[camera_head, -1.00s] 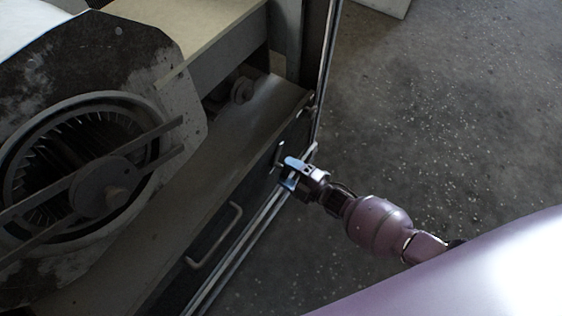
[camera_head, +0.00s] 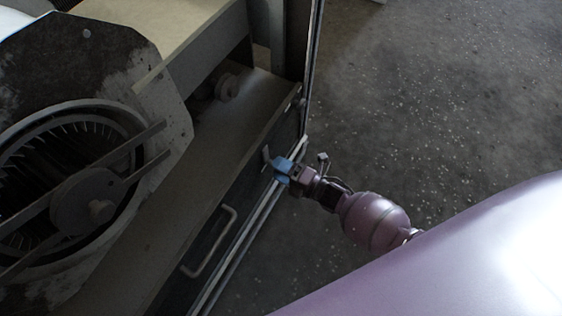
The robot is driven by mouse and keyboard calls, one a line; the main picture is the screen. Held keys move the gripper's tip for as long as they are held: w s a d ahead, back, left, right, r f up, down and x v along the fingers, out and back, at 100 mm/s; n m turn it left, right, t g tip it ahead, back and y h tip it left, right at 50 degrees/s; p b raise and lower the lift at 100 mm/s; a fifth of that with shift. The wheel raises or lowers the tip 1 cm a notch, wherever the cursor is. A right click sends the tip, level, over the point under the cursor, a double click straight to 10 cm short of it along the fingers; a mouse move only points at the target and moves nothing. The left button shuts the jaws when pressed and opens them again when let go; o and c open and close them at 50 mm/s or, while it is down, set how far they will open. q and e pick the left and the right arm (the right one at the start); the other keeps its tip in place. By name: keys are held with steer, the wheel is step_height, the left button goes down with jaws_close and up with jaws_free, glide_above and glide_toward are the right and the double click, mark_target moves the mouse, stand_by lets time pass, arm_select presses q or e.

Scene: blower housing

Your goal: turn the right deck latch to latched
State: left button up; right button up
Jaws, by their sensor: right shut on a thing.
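My right gripper (camera_head: 281,169) has blue fingers and is shut at the front face of the dark deck panel. It is shut on the right deck latch (camera_head: 266,154), a small grey lever. Only a short tip of the latch shows beside the fingers; the rest is hidden by them, so its exact angle is hard to read. My left gripper is not in view.
A U-shaped handle (camera_head: 209,241) stands out from the deck panel, lower left of the gripper. Rails (camera_head: 246,232) run along the panel's lower edge. The blower housing with its belt wheel (camera_head: 87,200) is at the left. Bare floor (camera_head: 430,90) lies at the right.

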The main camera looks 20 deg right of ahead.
steer(key=shift+d, duration=0.1)
steer(key=o, duration=1.3)
